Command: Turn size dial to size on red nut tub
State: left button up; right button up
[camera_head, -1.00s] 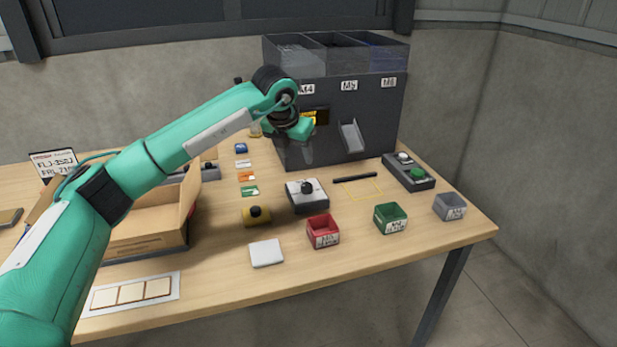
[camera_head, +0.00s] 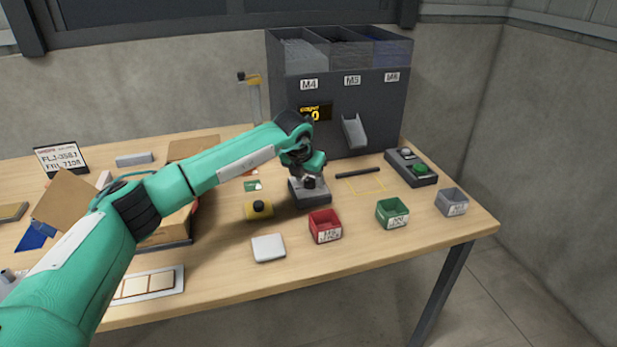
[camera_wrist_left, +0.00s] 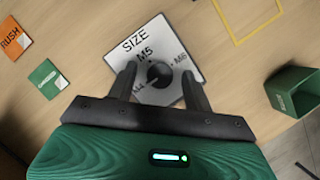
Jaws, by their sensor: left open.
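The size dial is a black knob (camera_wrist_left: 159,74) on a light plate (camera_wrist_left: 133,55) marked SIZE, with M5 and M6 readable and a third label partly hidden by a finger. In the head view the dial's grey box (camera_head: 308,195) stands mid-table. My left gripper (camera_wrist_left: 160,75) is open above the plate, its two fingers on either side of the knob; I cannot tell if they touch it. In the head view my left gripper (camera_head: 309,180) covers most of the dial. The red nut tub (camera_head: 325,227) stands in front of the box; its label is too small to read surely. My right gripper is not in view.
A green tub (camera_head: 391,214) and a grey tub (camera_head: 451,202) stand right of the red one. The feeder (camera_head: 345,95) stands behind, marked M4, M5 and a blurred third label. A yellow button box (camera_head: 258,210) and white pad (camera_head: 268,248) are at left front.

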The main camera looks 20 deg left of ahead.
pick_arm(q)
jog(key=shift+c, duration=0.2)
jog(key=c, duration=0.9)
